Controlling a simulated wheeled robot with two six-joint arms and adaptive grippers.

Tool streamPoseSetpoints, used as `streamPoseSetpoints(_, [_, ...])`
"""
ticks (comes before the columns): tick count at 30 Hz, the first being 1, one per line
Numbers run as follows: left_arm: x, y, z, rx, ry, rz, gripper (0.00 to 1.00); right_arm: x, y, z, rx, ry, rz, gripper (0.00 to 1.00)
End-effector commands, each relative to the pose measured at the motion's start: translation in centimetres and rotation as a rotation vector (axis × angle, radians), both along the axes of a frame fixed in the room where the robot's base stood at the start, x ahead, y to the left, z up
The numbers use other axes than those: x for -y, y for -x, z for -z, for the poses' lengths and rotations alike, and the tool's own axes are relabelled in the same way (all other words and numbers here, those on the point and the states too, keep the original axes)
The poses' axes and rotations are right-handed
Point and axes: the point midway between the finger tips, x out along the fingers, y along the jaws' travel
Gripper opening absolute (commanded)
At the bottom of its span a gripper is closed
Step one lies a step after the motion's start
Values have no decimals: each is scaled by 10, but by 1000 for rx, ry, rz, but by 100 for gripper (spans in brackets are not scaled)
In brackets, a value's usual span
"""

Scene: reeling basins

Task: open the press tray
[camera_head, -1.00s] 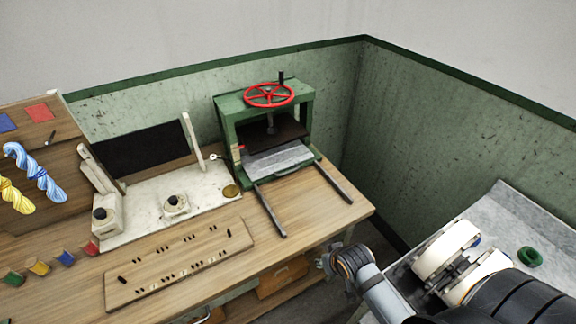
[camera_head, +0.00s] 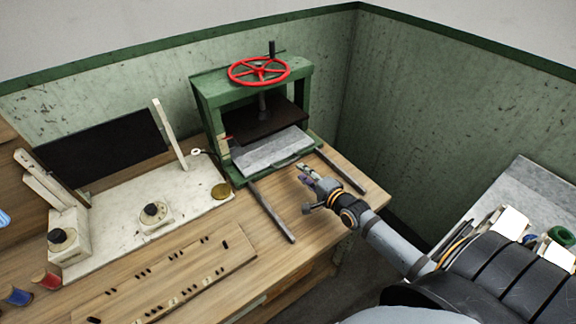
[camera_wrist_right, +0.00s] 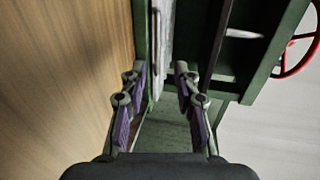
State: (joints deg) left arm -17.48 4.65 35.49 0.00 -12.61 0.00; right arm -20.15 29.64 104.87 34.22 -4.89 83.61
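The press (camera_head: 205,88) is a green frame with a red handwheel (camera_head: 258,70) on top and a dark plate (camera_head: 262,122) on its screw. My right gripper (camera_head: 306,174) is just in front of the tray's right front part. In the right wrist view my right gripper (camera_wrist_right: 160,74) is open, with green and grey press parts beyond and between its fingers. I cannot tell whether it touches. My left gripper is not in view.
A wooden table (camera_head: 340,205) carries the press. To the left stand a white base with a dark panel (camera_head: 105,148), a knob, and a peg board (camera_head: 170,275). A grey-topped surface (camera_head: 530,190) with a green ring (camera_head: 562,236) is at right. Green walls close the back.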

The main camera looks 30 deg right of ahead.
Motion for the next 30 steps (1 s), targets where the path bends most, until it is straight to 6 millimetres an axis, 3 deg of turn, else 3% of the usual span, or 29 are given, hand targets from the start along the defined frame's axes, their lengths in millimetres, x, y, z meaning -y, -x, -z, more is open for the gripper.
streamPoseSetpoints(1, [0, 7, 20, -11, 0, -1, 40, -2, -11, 11, 7, -3, 0, 31])
streamPoseSetpoints(4, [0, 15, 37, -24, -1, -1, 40, -5, -33, 15, 7, -3, 0, 31])
streamPoseSetpoints(8, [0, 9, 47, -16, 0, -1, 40, -8, -58, 17, 4, -3, 1, 31])
streamPoseSetpoints(12, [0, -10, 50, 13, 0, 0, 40, -11, -76, 18, 2, -1, 0, 31])
streamPoseSetpoints(15, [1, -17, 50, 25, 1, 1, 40, -12, -82, 19, 0, 0, 0, 31])
streamPoseSetpoints(23, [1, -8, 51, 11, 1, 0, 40, -12, -83, 18, -1, 2, -1, 31])
streamPoseSetpoints(30, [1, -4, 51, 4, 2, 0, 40, -12, -83, 18, -1, 2, -1, 0])
